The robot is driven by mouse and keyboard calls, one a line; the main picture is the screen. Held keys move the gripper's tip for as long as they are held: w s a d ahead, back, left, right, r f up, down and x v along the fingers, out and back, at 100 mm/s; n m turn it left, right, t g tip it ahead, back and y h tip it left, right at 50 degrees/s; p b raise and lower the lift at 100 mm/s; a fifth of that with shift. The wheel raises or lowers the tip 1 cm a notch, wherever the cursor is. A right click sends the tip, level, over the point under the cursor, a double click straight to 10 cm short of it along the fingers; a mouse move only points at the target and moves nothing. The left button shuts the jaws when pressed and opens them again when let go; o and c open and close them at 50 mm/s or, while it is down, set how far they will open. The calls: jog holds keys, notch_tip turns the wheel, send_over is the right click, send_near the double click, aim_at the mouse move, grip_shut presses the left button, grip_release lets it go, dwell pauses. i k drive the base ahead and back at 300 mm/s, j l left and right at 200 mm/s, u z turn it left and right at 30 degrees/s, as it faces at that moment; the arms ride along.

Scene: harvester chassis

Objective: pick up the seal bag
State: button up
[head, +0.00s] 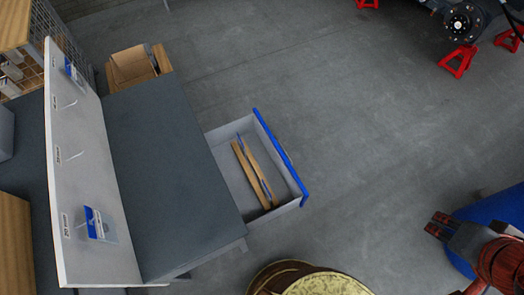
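Two small clear bags with blue headers hang on the white upright board: one (98,223) near its lower end, the other (72,70) near its upper end. Their labels are too small to read, so I cannot tell which is the seal bag. My gripper (436,224) is at the lower right, far from the board and in front of a blue drum. Its two fingertips look apart, with nothing visible between them.
A grey bench (165,170) stands beside the board. Its open drawer (222,165) with a blue front edge holds long tan items (252,173). A drum with a yellowish top (325,285) stands at the bottom. Red stands (457,61) are at upper right. The middle floor is clear.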

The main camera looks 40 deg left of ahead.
aim_at(242, 146)
jog(key=i+l+u, duration=0.25)
jog(key=i, duration=0.3)
jog(key=i+l+u, duration=0.25)
jog(key=i, duration=0.35)
jog(key=i+l+u, duration=0.25)
jog(key=i, duration=0.25)
jog(key=i+j+u, duration=0.1)
jog(key=i+u, duration=0.55)
jog(key=u, duration=0.3)
jog(key=i+l+u, duration=0.2)
jog(key=i+u, duration=0.25)
jog(key=i+l+u, duration=0.15)
jog(key=u, duration=0.3)
jog(key=i+u, duration=0.2)
jog(key=u, duration=0.3)
jog(key=i+l+u, duration=0.1)
jog(key=u, duration=0.4)
jog(key=i+l+u, duration=0.2)
jog(key=u, duration=0.3)
jog(key=i, duration=0.1)
